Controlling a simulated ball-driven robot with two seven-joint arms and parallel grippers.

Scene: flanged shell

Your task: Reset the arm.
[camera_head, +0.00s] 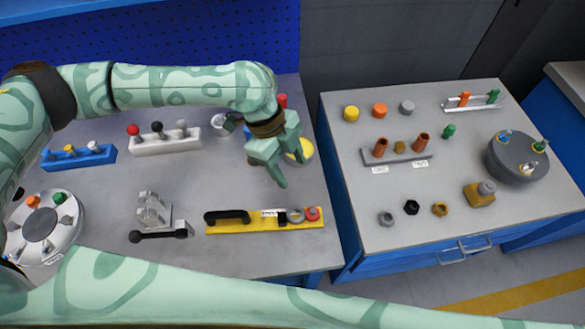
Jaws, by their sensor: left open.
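My left arm (180,85) comes in from the left and reaches across the back of the left workbench (110,195). It bends down at the wrist. My left gripper (279,168) is open and empty, pointing down above the bench's right part. It is above and behind the yellow panel (265,220) with a black handle and a red button. It partly covers a yellow round thing (302,151). My right gripper is not in view.
A white block with levers (165,141), a blue block (78,158), a round grey fixture (42,226) and a lever stand (155,215) occupy the left bench. A second bench (350,190) across a narrow gap holds several nuts, pegs and a dark drum (517,160).

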